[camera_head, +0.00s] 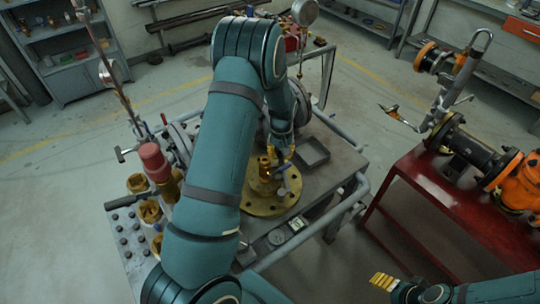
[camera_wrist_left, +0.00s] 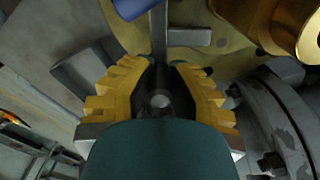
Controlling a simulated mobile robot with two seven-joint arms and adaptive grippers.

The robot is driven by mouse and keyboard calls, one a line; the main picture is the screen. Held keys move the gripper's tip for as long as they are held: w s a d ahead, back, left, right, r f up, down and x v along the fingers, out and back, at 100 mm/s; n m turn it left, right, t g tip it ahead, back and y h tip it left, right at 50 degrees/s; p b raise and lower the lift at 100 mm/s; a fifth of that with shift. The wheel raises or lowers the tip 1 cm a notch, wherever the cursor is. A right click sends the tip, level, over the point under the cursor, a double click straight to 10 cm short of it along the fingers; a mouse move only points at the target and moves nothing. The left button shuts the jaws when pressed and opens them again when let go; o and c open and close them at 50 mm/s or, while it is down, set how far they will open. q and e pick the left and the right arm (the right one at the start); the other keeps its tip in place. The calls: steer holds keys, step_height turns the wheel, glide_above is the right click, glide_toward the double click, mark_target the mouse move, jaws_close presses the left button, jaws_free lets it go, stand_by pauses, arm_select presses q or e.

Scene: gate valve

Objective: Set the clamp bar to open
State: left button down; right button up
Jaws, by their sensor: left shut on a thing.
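My left gripper (camera_head: 283,150) reaches down over a round brass flange (camera_head: 262,207) on the grey work table. In the left wrist view the two yellow ridged fingers (camera_wrist_left: 160,98) are shut on a narrow grey bar (camera_wrist_left: 159,40), which appears to be the clamp bar. The bar has a short crosspiece to the right and runs up past the fingertips over the flange. The gripped part is mostly hidden between the fingers. My right gripper (camera_head: 384,282) shows yellow fingertips at the lower right of the head view, away from the table; its opening is unclear.
A blue handle end (camera_wrist_left: 130,8) lies close above the fingers. A dark square tray (camera_head: 312,152) sits right of the flange. A red-capped fitting (camera_head: 153,160) stands at left. A red bench (camera_head: 425,185) with orange pipework (camera_head: 520,182) is at right; floor lies between.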

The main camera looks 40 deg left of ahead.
arm_select(q)
steer(key=w+d+m, duration=0.1)
steer(key=d, duration=0.1)
steer(key=w+d+m+b, duration=0.1)
steer(key=m, duration=0.1)
steer(key=shift+w+d, duration=0.15)
steer(key=shift+d, duration=0.25)
steer(key=shift+w+d+m, duration=0.2)
steer(key=shift+d+m, duration=0.55)
steer(key=shift+d, duration=0.05)
steer(key=shift+w+d+m, duration=0.2)
steer(key=shift+d+m, duration=0.55)
steer(key=c, duration=0.9)
jaws_free()
steer(key=shift+o, duration=0.2)
step_height(320, 180, up, 12)
steer(key=shift+s, duration=0.1)
